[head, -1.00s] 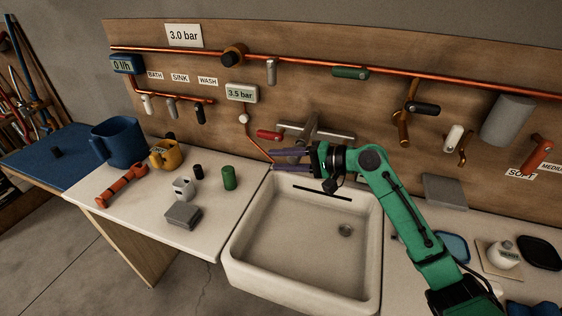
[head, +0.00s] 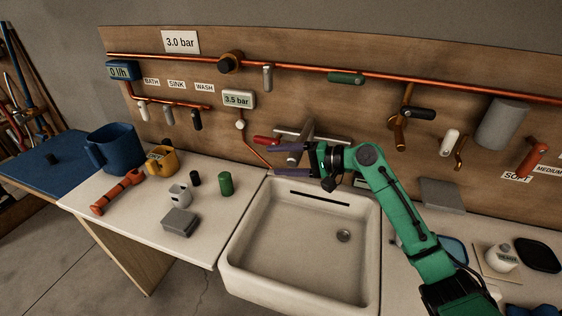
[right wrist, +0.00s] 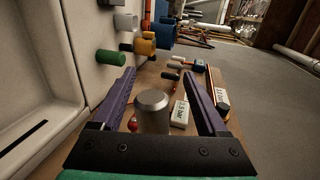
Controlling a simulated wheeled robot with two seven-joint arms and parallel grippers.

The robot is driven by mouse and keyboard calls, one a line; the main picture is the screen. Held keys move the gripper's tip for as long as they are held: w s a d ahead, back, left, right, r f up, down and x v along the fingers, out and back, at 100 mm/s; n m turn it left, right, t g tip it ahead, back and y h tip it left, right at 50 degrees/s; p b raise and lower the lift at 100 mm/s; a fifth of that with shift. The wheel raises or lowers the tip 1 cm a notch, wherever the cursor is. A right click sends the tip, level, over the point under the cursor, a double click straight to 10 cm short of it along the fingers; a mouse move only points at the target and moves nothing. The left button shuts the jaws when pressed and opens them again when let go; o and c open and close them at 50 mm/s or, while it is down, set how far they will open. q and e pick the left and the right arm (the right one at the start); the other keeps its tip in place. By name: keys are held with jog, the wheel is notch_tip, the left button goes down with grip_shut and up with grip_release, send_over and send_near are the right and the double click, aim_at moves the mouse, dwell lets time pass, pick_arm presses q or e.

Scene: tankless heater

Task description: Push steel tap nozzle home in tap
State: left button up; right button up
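The steel tap (head: 312,133) is on the wooden board above the back of the sink, with its crossbar showing behind my right gripper (head: 284,160). That gripper is open, its purple fingers spread and pointing left below the tap. In the right wrist view, a short steel cylinder that looks like the nozzle (right wrist: 152,108) stands between the open fingers of my right gripper (right wrist: 158,74), with a gap on both sides. In the head view the nozzle is hidden or too small to make out, and I cannot tell how deep it sits in the tap. My left gripper is not in view.
The white sink (head: 235,268) lies below the gripper, its basin empty. A red-handled valve (head: 265,141) and copper pipe are close to the fingers. On the left counter stand a green cylinder (head: 225,184), a grey box (head: 180,222) and mugs.

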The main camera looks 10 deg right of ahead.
jog(key=b+v, duration=0.5)
jog(key=v, duration=0.9)
jog(key=shift+s+d, duration=0.2)
jog(key=shift+s, duration=0.05)
